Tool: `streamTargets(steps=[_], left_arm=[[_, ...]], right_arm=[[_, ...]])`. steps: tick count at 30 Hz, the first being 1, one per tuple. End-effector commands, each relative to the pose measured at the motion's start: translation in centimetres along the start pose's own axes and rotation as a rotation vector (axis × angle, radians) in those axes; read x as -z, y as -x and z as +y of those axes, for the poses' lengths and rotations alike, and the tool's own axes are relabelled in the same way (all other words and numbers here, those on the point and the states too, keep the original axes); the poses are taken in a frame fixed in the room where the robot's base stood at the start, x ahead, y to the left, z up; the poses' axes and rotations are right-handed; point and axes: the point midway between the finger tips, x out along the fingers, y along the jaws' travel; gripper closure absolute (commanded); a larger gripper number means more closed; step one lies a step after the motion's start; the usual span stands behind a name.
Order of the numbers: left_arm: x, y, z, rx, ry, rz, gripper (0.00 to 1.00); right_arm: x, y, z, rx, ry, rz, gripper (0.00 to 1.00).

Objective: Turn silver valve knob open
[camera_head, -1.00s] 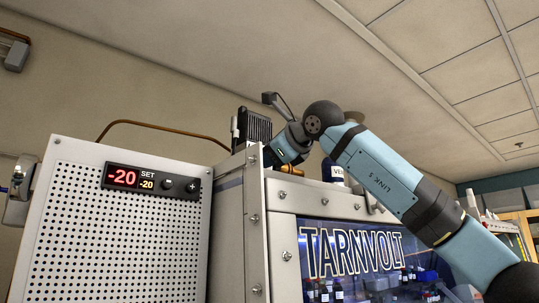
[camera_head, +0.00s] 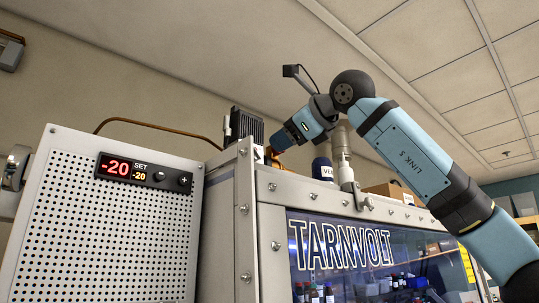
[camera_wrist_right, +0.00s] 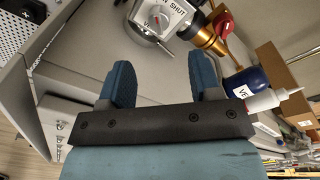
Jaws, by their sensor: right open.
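In the right wrist view, a silver valve piece (camera_wrist_right: 168,18) with a "SHUT" label, a second partly cut-off label and a red mark sits at the top edge. A rounded silver part shows under it; which part is the knob is hard to tell. My right gripper (camera_wrist_right: 163,68) is open and empty, its two blue fingers pointing toward the valve, with a gap between. In the head view, my right gripper (camera_head: 272,154) is above the cabinet's top near its left corner, and the valve there is mostly hidden. My left gripper is not in view.
A dark blue bottle (camera_wrist_right: 248,84) stands right of the gripper, near a brass fitting (camera_wrist_right: 207,40) and red part (camera_wrist_right: 223,22). A finned black unit (camera_head: 246,124), white fitting (camera_head: 342,150) and cardboard box (camera_head: 388,192) sit atop the TARNVOLT cabinet (camera_head: 272,235). A perforated panel (camera_head: 110,225) stands left.

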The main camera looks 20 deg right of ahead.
Motion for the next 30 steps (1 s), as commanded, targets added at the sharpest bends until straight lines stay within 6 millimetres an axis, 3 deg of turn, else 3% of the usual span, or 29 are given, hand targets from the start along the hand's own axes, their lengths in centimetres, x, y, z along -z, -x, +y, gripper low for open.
streamTargets(steps=[3,9,30], left_arm=[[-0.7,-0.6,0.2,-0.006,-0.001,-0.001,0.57],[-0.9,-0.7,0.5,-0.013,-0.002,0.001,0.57],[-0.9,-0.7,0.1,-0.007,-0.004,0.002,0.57]], right_arm=[[0.1,2.3,0.2,0.002,0.002,-0.001,0.42],[0.0,4.5,0.1,0.001,0.001,0.000,0.42],[-0.1,4.8,0.0,0.000,0.001,0.001,0.42]])
